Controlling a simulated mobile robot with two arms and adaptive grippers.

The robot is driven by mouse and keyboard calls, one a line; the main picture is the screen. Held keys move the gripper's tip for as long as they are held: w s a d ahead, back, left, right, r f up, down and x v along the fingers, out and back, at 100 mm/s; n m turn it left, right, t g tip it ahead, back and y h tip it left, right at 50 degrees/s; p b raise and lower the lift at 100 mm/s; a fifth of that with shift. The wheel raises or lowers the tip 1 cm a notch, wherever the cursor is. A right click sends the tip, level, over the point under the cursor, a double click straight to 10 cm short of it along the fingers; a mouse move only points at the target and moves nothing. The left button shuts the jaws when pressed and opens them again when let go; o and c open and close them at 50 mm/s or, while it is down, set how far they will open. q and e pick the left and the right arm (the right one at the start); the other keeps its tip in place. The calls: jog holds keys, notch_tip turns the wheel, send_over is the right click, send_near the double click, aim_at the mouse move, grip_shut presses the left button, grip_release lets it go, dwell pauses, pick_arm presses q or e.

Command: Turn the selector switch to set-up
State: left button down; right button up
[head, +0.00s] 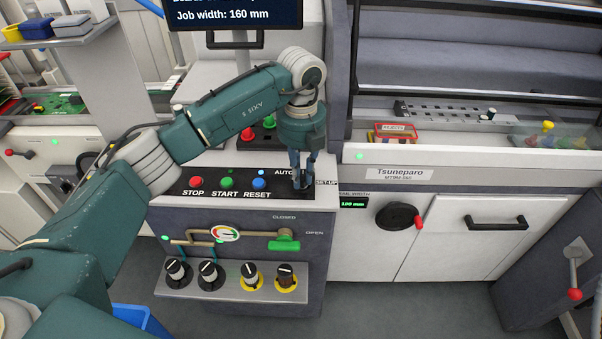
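The black control panel (212,193) carries a red STOP button (196,182), a green START button (226,184) and a blue RESET button (259,184). At its right end are the labels AUTO (284,172), partly covered, and SET-UP (326,183). My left gripper (301,184) points down between these labels, right over the selector switch's place. The selector switch is mostly hidden by the fingers, so its position cannot be read. I cannot tell whether the fingers are closed on it. My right gripper is not in view.
Below the panel are a gauge (225,233), a green valve handle (285,244) and a shelf (230,280) with several knobs. To the right are a black handwheel (398,216) and a drawer handle (496,222). A screen (233,14) stands above.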

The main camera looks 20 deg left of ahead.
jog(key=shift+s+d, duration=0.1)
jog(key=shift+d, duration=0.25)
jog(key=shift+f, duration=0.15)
pick_arm(q)
jog(key=shift+m+b, duration=0.3)
jog(key=shift+m, duration=0.1)
jog(key=m+b, duration=0.2)
jog(key=m, duration=0.2)
jog(key=shift+w+m+b, duration=0.1)
jog(key=shift+m+b, duration=0.2)
jog(key=shift+b, duration=0.05)
jog(key=m+b, duration=0.1)
jog(key=m, duration=0.2)
jog(key=shift+w, duration=0.1)
jog(key=shift+m+b, duration=0.65)
jog(key=shift+m, duration=1.05)
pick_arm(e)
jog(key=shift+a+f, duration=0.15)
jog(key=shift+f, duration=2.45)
pick_arm(q)
jog(key=shift+r, duration=0.1)
